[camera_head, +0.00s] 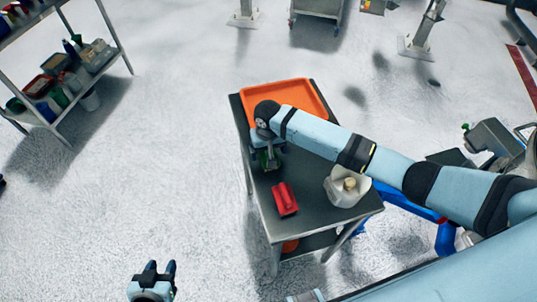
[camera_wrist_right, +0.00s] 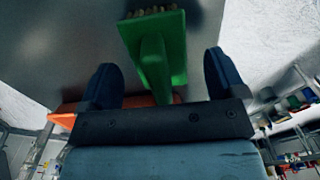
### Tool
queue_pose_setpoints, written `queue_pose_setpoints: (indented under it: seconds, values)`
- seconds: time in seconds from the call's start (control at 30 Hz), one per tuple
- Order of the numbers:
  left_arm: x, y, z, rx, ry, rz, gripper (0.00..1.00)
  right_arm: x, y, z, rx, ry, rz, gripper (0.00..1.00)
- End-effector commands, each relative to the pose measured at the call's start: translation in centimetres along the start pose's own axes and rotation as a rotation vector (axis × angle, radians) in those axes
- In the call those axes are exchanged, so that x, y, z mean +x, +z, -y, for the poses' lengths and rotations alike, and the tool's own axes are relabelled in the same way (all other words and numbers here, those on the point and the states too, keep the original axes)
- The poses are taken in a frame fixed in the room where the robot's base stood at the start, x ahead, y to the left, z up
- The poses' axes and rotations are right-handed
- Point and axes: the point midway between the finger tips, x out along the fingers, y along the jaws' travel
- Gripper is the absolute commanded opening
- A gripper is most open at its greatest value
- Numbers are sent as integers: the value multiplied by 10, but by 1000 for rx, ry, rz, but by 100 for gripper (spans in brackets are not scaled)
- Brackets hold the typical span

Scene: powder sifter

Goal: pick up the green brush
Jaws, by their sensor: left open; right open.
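The green brush (camera_wrist_right: 158,52) lies near the middle of the right wrist view, its block and tan bristles toward the top and its handle pointing down toward my gripper. In the head view it (camera_head: 271,159) shows only in part under my right arm, on the grey cart's left side. My right gripper (camera_wrist_right: 160,80) is open, one dark finger on each side of the brush handle, with gaps visible on both sides. It also shows in the head view (camera_head: 267,150), pointing down at the cart. My left gripper (camera_head: 155,270) is open and empty over the floor at bottom left.
The grey cart (camera_head: 309,188) also holds an orange tray (camera_head: 312,92) at the back, a red brush-like tool (camera_head: 284,199) in front, and a white jug (camera_head: 341,190) at right. A shelf (camera_head: 22,113) stands at far left. The floor left of the cart is clear.

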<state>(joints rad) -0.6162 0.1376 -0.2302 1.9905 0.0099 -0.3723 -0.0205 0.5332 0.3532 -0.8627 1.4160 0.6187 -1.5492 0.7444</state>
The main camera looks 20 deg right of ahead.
Motion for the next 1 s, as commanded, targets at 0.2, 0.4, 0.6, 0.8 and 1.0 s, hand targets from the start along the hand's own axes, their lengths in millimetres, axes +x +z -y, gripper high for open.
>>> queue_pose_setpoints:
  seconds: [0.2,0.4,0.6,0.8,1.0]
  values:
    - [-2,-2,2,-1,-5,-1,43,24,0,-1,1,1,1,89]
    - [-2,-2,2,-1,-5,-1,43,25,0,-1,0,1,0,89]
    - [-2,-1,2,-1,-4,0,43,25,0,-1,0,0,0,53]
    - [-2,-1,0,-1,-2,1,43,25,0,-1,0,0,-1,33]
    - [-2,-1,0,-2,-1,1,43,23,0,-1,0,0,-1,33]
